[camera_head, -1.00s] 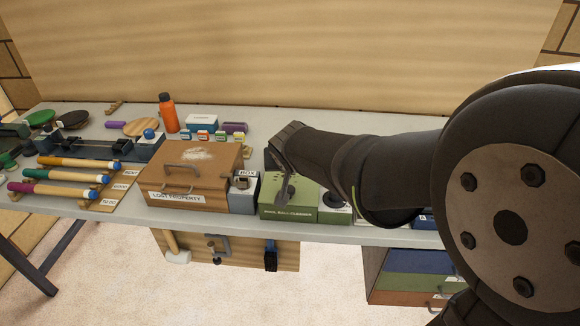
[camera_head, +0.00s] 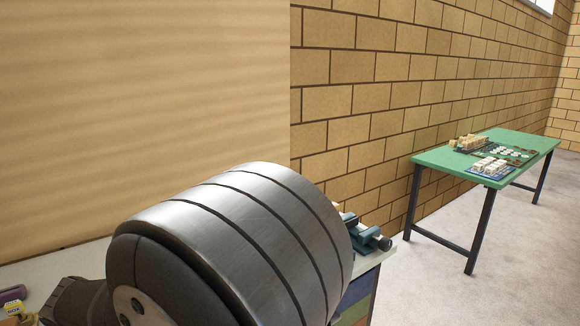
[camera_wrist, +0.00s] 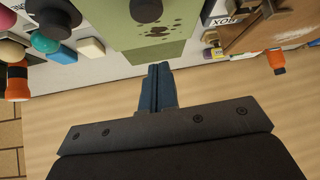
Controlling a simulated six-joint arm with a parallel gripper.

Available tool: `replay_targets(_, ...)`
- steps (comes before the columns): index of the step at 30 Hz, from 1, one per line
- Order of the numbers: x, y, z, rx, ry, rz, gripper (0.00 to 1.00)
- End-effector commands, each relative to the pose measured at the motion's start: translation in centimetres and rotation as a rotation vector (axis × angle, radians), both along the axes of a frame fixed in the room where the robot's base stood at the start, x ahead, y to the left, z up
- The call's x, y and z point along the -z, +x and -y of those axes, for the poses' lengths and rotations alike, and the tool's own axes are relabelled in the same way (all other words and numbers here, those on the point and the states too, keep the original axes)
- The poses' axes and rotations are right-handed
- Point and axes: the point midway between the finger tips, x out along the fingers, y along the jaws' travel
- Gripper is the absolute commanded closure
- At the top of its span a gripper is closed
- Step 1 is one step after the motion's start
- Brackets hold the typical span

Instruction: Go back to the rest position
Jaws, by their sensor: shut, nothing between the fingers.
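My gripper (camera_wrist: 157,72) shows in the wrist view with its two blue fingers pressed together and nothing between them. The fingertips point toward the light worktop and appear just short of the near face of a green box (camera_wrist: 160,45); I cannot tell the exact distance. In the head view my arm fills the lower middle, and the gripper itself is out of sight there.
In the wrist view, coloured knobs and an orange item (camera_wrist: 17,82) lie left, and a wooden box (camera_wrist: 262,30) lies right. In the head view, a teal vise (camera_head: 368,235) sits at the bench end; a green table (camera_head: 470,160) with game pieces stands beyond.

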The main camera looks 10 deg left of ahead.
Motion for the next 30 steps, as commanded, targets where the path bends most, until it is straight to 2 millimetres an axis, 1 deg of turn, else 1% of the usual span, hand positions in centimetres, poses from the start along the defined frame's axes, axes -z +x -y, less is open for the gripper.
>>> replay_targets(1,0.7,0.3,-0.4,0.001,-0.003,-0.001,1.0)
replay_targets(12,4.6,2.4,-3.2,0.001,-0.003,-0.001,1.0)
replay_targets(15,5.1,1.6,-2.3,-0.002,-0.004,0.0,1.0)
replay_targets(18,5.3,0.9,-1.3,-0.002,-0.004,-0.001,1.0)
replay_targets(21,5.5,0.5,-0.7,-0.001,-0.006,-0.002,1.0)
replay_targets(30,5.6,0.2,-0.3,0.001,-0.007,-0.002,1.0)
